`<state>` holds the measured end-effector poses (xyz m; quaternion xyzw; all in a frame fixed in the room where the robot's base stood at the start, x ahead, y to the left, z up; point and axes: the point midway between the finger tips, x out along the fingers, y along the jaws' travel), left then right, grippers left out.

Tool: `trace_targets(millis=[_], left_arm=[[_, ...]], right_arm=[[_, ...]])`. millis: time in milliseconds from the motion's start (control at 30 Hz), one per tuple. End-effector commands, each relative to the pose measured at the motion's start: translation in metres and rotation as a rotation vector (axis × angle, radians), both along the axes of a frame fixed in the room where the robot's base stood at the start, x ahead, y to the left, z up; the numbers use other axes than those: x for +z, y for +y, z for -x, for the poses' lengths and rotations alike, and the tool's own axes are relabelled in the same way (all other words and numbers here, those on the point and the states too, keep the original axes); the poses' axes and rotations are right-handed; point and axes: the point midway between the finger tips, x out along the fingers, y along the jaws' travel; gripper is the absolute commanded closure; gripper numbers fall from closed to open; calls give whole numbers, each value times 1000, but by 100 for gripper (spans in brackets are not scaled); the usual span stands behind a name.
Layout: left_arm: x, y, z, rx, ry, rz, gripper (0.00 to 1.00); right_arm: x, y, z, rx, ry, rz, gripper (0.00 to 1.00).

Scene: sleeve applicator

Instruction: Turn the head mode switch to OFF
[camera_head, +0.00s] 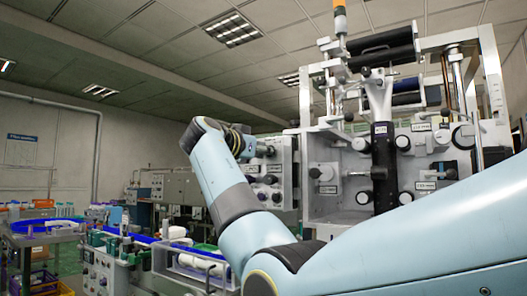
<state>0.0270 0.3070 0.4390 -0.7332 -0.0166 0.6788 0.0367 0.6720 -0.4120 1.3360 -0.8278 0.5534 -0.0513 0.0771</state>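A grey control panel (287,190) with several dark knobs (269,179) stands on the left side of the machine. The labels on it are too small to read, so I cannot tell which knob is the head mode switch. My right arm comes in from the lower right, bends at the elbow and rises to the panel. My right gripper (264,150) is at the panel's upper left, mostly hidden by my wrist. I cannot tell whether its fingers are open or touch a knob. My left gripper is not in view.
The sleeve applicator (340,205), with black rollers (387,58) and metal rods, fills the right side. A conveyor with blue rails (150,240) and white items runs at the lower left. A table with bottles (40,228) stands farther left.

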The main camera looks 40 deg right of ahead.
Motion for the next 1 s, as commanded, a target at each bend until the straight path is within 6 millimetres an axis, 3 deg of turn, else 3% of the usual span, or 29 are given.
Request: trace_targets(millis=[1000], left_arm=[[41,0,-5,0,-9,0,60]], right_arm=[[3,0,1,2,643,269,100]])
